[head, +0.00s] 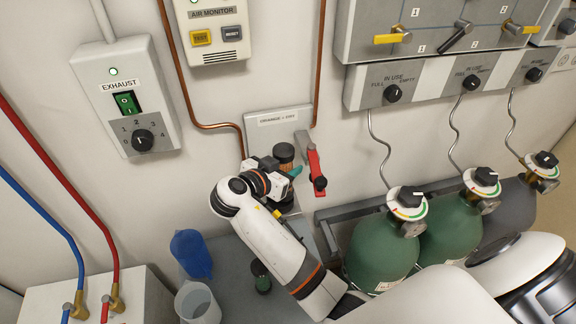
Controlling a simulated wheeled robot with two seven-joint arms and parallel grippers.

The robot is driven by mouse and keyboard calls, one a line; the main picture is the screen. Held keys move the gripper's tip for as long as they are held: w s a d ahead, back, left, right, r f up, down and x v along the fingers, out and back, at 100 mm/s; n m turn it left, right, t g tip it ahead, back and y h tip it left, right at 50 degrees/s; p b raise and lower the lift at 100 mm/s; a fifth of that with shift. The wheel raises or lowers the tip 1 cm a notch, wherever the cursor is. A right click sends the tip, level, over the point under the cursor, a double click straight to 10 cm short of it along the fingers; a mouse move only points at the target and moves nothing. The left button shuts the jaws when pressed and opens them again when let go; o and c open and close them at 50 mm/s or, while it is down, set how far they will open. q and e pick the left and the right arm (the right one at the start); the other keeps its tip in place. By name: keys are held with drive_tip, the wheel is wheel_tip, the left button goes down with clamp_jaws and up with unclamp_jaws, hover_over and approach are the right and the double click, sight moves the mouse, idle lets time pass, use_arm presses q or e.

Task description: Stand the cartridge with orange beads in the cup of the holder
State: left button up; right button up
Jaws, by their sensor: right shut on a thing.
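My right gripper (286,173) is at the wall in the middle of the head view, shut on a cartridge (284,152). The cartridge's dark cap and an orange-brown band show above the gripper; the gripper hides most of its body. It looks roughly upright. The holder (268,124) is a grey wall plate labelled "ORANGE = DRY" with a red lever (315,165) just right of the gripper. Its cup is mostly hidden by my gripper, so I cannot tell whether the cartridge is in it. Another dark-capped cartridge (261,272) stands on the bench below. My left gripper is not in view.
Green gas cylinders (381,252) stand at the right behind a rail. Copper pipes (186,85) run down the wall.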

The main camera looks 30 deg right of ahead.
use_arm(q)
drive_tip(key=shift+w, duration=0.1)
use_arm(e)
drive_tip(key=shift+a+r, duration=0.1)
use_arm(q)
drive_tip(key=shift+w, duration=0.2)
use_arm(e)
drive_tip(key=shift+w, duration=0.1)
use_arm(q)
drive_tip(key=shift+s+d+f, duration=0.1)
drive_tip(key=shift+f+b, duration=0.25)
drive_tip(key=shift+b, duration=0.1)
use_arm(e)
drive_tip(key=shift+w+a, duration=0.3)
drive_tip(key=shift+w+a, duration=0.1)
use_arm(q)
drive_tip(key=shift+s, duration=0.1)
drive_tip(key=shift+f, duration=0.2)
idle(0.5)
